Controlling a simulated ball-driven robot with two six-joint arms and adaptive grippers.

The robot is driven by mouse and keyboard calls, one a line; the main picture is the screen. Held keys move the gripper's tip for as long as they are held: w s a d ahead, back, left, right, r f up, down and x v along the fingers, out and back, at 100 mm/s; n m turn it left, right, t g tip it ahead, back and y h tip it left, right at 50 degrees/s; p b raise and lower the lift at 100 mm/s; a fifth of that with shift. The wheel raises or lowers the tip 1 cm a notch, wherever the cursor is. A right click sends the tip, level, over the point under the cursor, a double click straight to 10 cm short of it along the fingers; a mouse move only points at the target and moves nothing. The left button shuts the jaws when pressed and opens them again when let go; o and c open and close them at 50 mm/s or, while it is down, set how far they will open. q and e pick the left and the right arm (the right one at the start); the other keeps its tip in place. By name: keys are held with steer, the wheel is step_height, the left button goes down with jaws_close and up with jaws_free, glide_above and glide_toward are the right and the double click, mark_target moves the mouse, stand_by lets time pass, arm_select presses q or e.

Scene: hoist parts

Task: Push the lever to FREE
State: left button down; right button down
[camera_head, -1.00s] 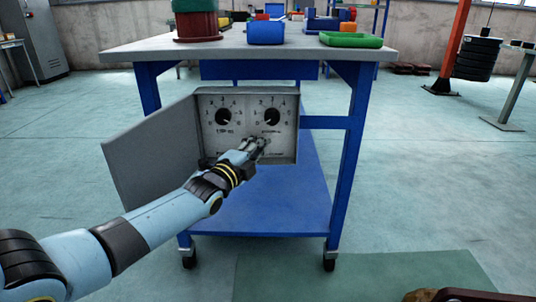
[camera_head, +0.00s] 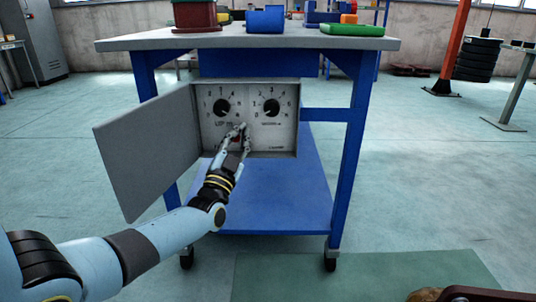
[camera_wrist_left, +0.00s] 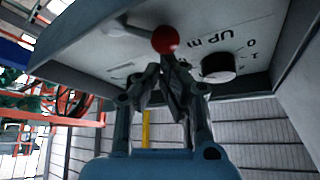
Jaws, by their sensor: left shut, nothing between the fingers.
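A grey control box (camera_head: 290,140) hangs under the workbench, its door (camera_head: 150,150) swung open to the left. Its panel has two black dials (camera_head: 221,107) and small print. In the left wrist view a lever with a red ball knob (camera_wrist_left: 165,40) stands out from the panel; its stem reaches left from the ball. No FREE label is readable. My left gripper (camera_head: 240,130) is at the panel, below and between the dials. Its fingers (camera_wrist_left: 165,65) are shut and empty, tips close by the red ball; contact cannot be told. My right gripper is not seen.
The blue workbench (camera_head: 110,45) stands on wheels, with a green tray (camera_head: 351,29) and a blue block (camera_head: 265,19) on top. Its lower shelf (camera_head: 275,195) is bare below the box. Open floor lies around the bench.

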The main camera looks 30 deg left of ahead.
arm_select(q)
steer(key=shift+s+a+f+n+y, duration=0.1)
steer(key=shift+s+a+n+y, duration=0.1)
steer(key=shift+n+y, duration=0.55)
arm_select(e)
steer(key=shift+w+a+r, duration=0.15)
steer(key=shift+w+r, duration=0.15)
arm_select(q)
steer(key=shift+n, duration=0.25)
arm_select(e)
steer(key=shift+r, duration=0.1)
